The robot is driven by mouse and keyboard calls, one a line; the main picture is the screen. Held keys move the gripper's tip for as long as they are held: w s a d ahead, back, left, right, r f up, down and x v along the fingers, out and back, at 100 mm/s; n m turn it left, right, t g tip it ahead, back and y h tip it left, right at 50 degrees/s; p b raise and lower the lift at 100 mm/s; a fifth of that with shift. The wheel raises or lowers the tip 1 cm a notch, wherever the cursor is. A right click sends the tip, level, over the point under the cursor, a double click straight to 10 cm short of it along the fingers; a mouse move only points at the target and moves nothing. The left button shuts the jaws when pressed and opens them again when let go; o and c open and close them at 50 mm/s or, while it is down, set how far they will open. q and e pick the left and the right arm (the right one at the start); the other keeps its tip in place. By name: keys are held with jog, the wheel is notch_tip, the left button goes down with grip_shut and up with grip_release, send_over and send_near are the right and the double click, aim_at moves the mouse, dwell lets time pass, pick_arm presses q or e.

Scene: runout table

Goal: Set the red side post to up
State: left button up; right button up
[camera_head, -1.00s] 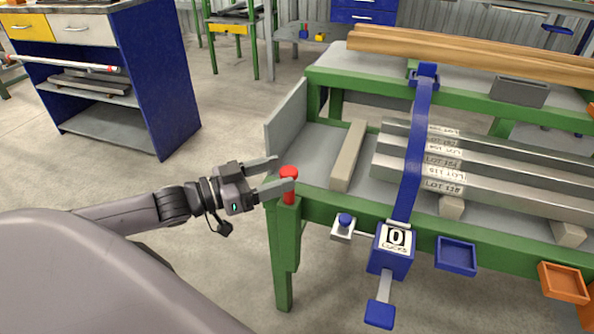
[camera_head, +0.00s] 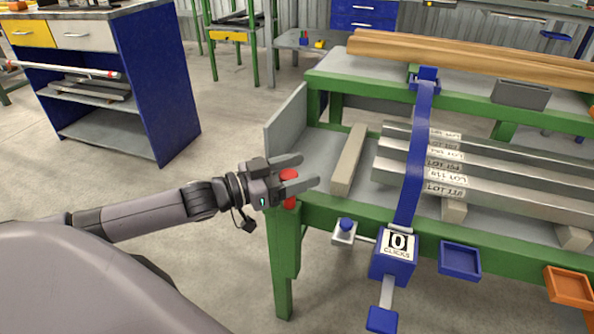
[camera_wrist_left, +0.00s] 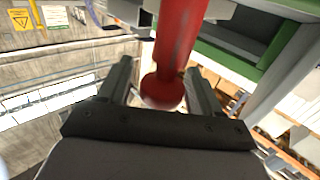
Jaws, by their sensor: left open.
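The red side post (camera_head: 289,175) stands at the near left corner of the green-framed runout table (camera_head: 340,212), above a green leg. Only a short red part shows in the head view, partly covered by my gripper. My left gripper (camera_head: 301,172) is open, with its two fingers at either side of the red post. In the left wrist view the red post (camera_wrist_left: 178,50) runs between the fingers of my left gripper (camera_wrist_left: 160,85), its round knob end close to the palm. I cannot tell whether the fingers touch it. My right gripper is not in view.
A blue strap (camera_head: 415,150) crosses several grey bars (camera_head: 490,180) on the table, down to a blue box marked 0 clicks (camera_head: 393,256). A blue knob (camera_head: 346,224) sits left of it. Blue (camera_head: 459,259) and orange trays (camera_head: 570,286) hang at the front. Floor is free left of the table.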

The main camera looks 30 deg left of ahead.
pick_arm(q)
grip_shut()
jog(key=shift+r+p, duration=0.65)
jog(key=shift+p, duration=0.05)
notch_tip(320, 180, up, 2)
jog(key=p, duration=0.2)
jog(key=shift+r+p, duration=0.25)
jog(key=shift+p, duration=0.05)
jog(key=shift+r+p, duration=0.75)
notch_tip(320, 180, up, 15)
jog(key=p, duration=1.4)
jog(key=shift+f+p, duration=0.2)
jog(key=shift+p, duration=0.15)
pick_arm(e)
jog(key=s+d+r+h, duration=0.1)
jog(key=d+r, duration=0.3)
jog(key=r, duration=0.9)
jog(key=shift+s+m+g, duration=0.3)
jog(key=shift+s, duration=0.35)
